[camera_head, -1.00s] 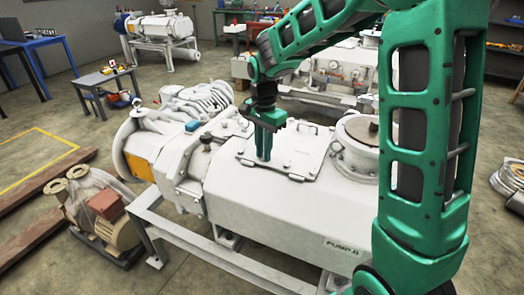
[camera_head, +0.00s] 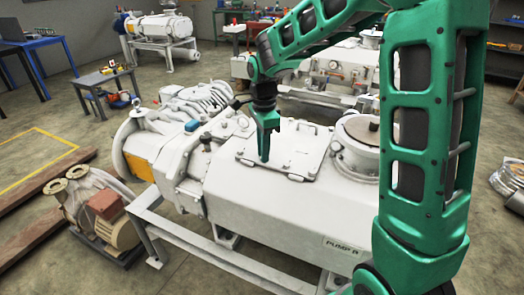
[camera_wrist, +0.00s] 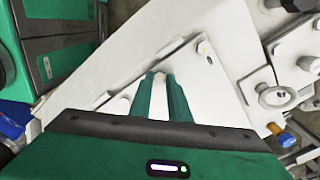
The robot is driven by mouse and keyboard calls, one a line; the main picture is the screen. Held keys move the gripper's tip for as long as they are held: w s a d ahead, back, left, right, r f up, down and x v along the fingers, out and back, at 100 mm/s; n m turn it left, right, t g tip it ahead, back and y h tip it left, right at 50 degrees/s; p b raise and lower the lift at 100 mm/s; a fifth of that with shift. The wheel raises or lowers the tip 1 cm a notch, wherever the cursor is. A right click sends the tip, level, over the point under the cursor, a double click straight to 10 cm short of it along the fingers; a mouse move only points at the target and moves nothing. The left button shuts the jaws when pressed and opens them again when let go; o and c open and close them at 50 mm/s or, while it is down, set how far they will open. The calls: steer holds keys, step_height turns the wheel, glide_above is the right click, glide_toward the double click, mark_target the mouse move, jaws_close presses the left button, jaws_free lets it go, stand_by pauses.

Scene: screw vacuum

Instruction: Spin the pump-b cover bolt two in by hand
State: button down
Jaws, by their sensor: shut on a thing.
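The white pump labelled PUMP-B or similar (camera_head: 300,222), its last letter hard to read, has a flat square cover plate (camera_head: 305,150) on top. My gripper (camera_head: 264,159) points down at the cover's near edge. In the wrist view my gripper's two green fingers (camera_wrist: 161,76) are close together, with a small pale piece (camera_wrist: 160,84) between them, which looks like the cover bolt. The fingers hide most of it, so how deep it sits cannot be told. Other corner fasteners (camera_wrist: 203,48) show on the cover (camera_wrist: 200,85).
A round flanged port (camera_head: 358,140) stands right of the cover. A handwheel (camera_wrist: 277,97) and a blue-capped fitting (camera_wrist: 286,139) are to the right in the wrist view. A small motor pump (camera_head: 103,215) sits on the floor at left.

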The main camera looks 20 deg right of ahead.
steer(key=shift+w+a+r, duration=0.15)
steer(key=shift+w+a, duration=0.05)
steer(key=shift+w, duration=0.05)
steer(key=c, duration=1.7)
jaws_free()
steer(key=shift+o, duration=0.2)
steer(key=shift+s+d, duration=0.1)
step_height(320, 180, up, 10)
steer(key=shift+r, duration=0.25)
